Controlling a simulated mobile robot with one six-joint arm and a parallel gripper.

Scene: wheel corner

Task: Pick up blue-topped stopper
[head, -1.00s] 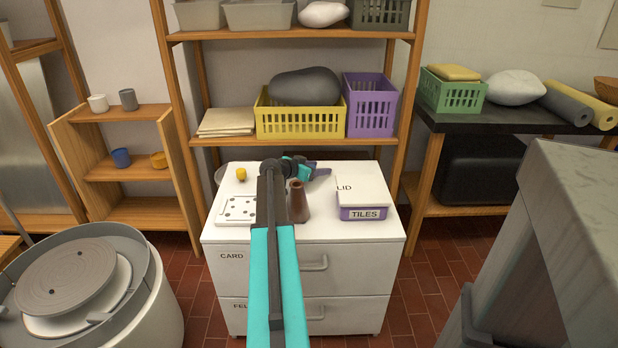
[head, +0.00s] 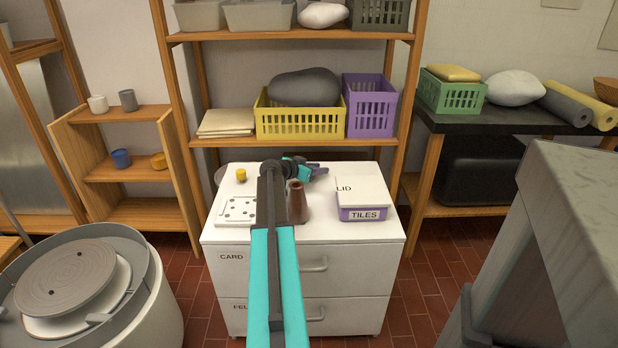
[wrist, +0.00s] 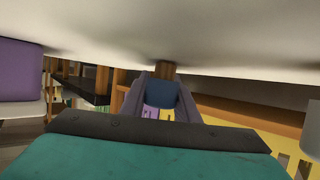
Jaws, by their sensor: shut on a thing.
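The blue-topped stopper (wrist: 162,93) is between my gripper's fingers in the wrist view, with its brown lower part pointing at the white surface that fills the top of that view. My gripper (wrist: 160,100) is shut on the blue top. I cannot tell whether the brown end touches the white surface. In the head view my gripper (head: 319,169) is low over the back of the white cabinet top (head: 310,228), behind a brown bottle (head: 298,203). The stopper cannot be made out there.
The lidded TILES box (head: 362,213) stands to the right on the cabinet. A white tray with holes (head: 237,209) and a small yellow piece (head: 241,174) are on the left. A shelf with a yellow basket (head: 300,123) and a purple basket (head: 371,105) rises behind.

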